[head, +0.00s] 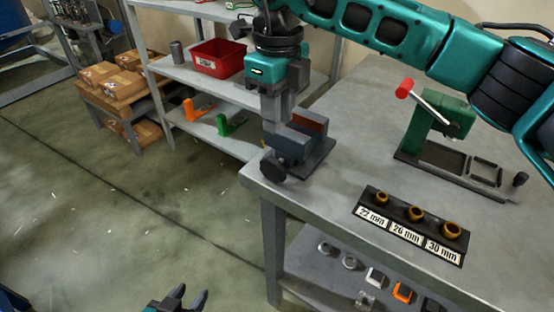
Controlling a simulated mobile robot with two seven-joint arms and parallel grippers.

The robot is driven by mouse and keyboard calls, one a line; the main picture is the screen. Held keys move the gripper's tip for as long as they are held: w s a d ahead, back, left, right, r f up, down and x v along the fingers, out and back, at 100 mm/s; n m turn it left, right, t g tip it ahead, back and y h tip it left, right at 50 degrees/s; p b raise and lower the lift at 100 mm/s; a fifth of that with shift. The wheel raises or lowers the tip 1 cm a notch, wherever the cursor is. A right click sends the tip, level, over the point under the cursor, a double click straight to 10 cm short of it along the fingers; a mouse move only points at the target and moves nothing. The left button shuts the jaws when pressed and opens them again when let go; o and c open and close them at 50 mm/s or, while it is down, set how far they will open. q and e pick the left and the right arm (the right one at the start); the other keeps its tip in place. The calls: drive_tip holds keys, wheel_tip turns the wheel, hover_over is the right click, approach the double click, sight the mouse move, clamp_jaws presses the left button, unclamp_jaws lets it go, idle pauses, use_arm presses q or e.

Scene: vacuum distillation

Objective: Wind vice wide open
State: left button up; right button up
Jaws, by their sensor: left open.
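The vice (296,145) is a blue-grey block on a dark base plate at the near left corner of the grey workbench. A dark round knob (273,169) sits at its front end, and a brown-orange face shows on its upper part. How wide its jaws stand apart is hard to see. My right gripper (271,135) points down at the vice's front left side, just above the knob. I cannot tell whether its fingers touch the vice or hold anything. My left gripper (190,295) is open and empty at the bottom edge, low over the floor and away from the bench.
On the workbench (340,185) stand a black rack (412,226) with several brass rings, labelled 22, 26 and 30 mm, and a green press (440,115) with a red-tipped lever. Small parts lie on the shelf below. Behind, shelving holds a red bin (217,62).

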sight(277, 162)
wheel_tip(277, 162, down, 12)
drive_tip(key=shift+a+r, duration=0.1)
idle(0.4)
clamp_jaws()
